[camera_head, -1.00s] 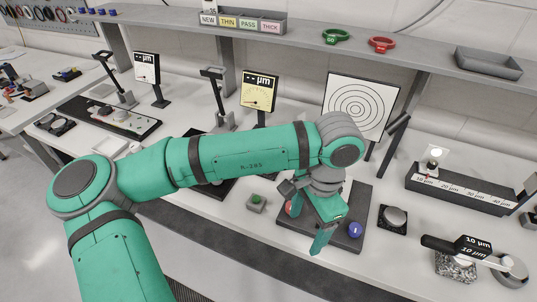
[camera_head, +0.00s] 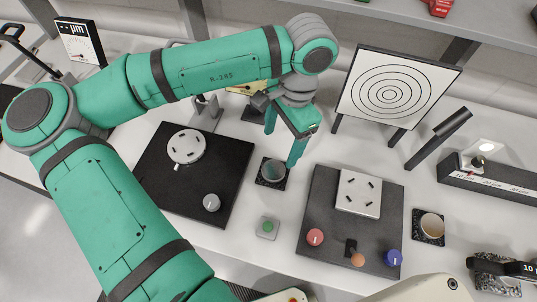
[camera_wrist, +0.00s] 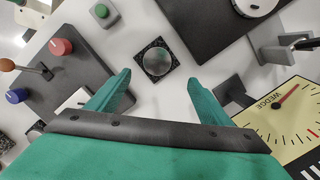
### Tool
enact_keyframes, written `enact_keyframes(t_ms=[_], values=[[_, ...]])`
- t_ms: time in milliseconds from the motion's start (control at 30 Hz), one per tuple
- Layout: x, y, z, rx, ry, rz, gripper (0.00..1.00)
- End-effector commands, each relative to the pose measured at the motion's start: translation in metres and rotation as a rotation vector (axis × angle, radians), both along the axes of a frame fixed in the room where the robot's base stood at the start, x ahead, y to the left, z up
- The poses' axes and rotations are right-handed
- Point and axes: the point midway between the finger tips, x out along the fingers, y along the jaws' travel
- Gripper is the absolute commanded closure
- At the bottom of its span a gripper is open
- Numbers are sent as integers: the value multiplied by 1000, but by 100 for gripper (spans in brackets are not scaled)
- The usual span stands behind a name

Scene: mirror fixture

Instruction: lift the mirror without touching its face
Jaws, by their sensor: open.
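A round grey reflective disc, which looks like the mirror (camera_head: 273,171), lies flat on a small black square pad (camera_head: 264,184) on the white bench. In the wrist view the mirror (camera_wrist: 157,62) shows face-on inside its pad (camera_wrist: 141,46), just ahead of and between the fingertips. My gripper (camera_head: 281,147) is open, pointing down above the back right side of the pad in the head view. In the wrist view my gripper (camera_wrist: 158,80) has its two green fingers wide apart with nothing between them. I cannot tell the exact height above the mirror.
A black plate (camera_head: 222,160) with a white round mount lies left. A grey board (camera_head: 313,205) with coloured knobs lies right. A green button box (camera_head: 266,228) stands in front. A target screen (camera_head: 396,93) stands behind right. A yellow wedge dial (camera_wrist: 285,118) is close to my gripper.

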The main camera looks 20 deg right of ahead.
Motion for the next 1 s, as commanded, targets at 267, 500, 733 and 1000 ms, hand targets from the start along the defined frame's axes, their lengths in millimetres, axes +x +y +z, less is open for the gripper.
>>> enact_keyframes(t_ms=[267, 500, 733, 1000], values=[[-1, 9, -39, 1, 2, 7, 27], [-1, 14, -54, 1, 1, 12, 27], [-8, 15, -85, 1, 1, 5, 27], [-8, 17, -101, -1, -1, 5, 27]])
